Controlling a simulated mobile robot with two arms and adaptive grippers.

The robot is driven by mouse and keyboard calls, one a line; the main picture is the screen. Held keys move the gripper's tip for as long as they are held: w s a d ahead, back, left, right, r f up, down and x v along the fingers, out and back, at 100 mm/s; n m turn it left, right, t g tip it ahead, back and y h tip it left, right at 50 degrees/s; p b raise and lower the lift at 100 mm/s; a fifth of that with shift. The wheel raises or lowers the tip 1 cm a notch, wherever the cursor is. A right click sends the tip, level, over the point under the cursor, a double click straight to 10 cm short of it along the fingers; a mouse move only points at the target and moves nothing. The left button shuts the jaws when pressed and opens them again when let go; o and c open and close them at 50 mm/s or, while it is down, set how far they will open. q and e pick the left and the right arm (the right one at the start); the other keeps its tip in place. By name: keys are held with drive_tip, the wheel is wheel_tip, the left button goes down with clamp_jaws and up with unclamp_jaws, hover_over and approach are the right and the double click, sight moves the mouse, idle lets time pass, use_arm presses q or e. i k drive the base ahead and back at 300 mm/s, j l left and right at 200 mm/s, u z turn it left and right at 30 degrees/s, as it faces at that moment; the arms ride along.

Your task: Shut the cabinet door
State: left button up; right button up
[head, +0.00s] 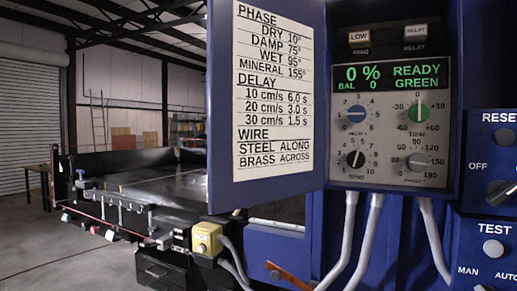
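The cabinet door (222,140) stands open on the left side of the blue cabinet (461,70) in the head view. A white printed chart on its face lists phase, delay and wire settings. The open cabinet shows a grey control panel (388,142) with knobs and a green display reading "0 %" and "READY GREEN". Neither of my grippers is in view.
Grey cables (366,240) run down below the cabinet. Reset and test panels (495,160) stand to the right. An orange lever (290,277) sticks out at the bottom. A dark conveyor (170,190) with a yellow box (207,238) lies behind on the left.

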sight(267, 143)
drive_tip(key=i+j+z, duration=0.15)
drive_tip(key=z, duration=1.3)
drive_tip(key=j+z, duration=0.35)
drive_tip(key=j, duration=0.35)
drive_tip(key=j+z, duration=0.4)
drive_tip(key=j, duration=0.3)
drive_tip(key=k+j+z, duration=0.1)
drive_tip(key=j+z, duration=0.25)
drive_tip(key=j, duration=0.7)
drive_tip(key=k+j, duration=0.15)
drive_tip(key=j, duration=0.25)
